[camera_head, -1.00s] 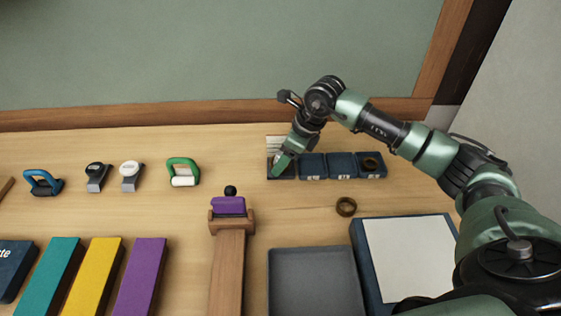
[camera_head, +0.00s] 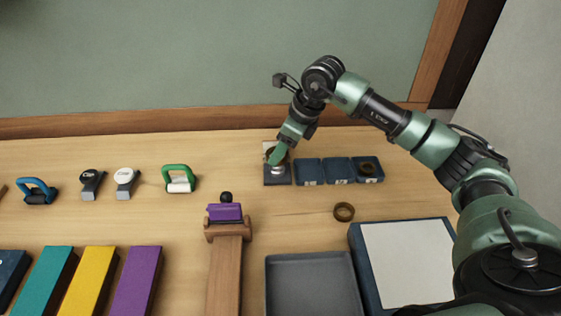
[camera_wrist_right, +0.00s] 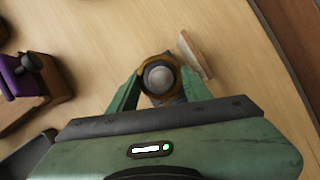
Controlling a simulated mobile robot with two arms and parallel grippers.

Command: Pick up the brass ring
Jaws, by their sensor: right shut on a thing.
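My right gripper (camera_head: 274,157) is at the left end of the row of small dark trays at the back of the table. In the right wrist view, its two green fingers (camera_wrist_right: 160,92) are shut on a brass ring (camera_wrist_right: 160,57). A grey rounded knob (camera_wrist_right: 159,77) shows through the middle of that ring. In the head view a silvery piece (camera_head: 278,170) stands just under the fingertips; I cannot tell whether the ring is clear of it. My left gripper is out of view.
A grey tray (camera_head: 312,258) and a blue-edged white board (camera_head: 408,262) lie in front. A wooden stand with a purple block (camera_head: 225,213) is left of them. Coloured blocks and several handled tools, including a green one (camera_head: 180,172), are further left.

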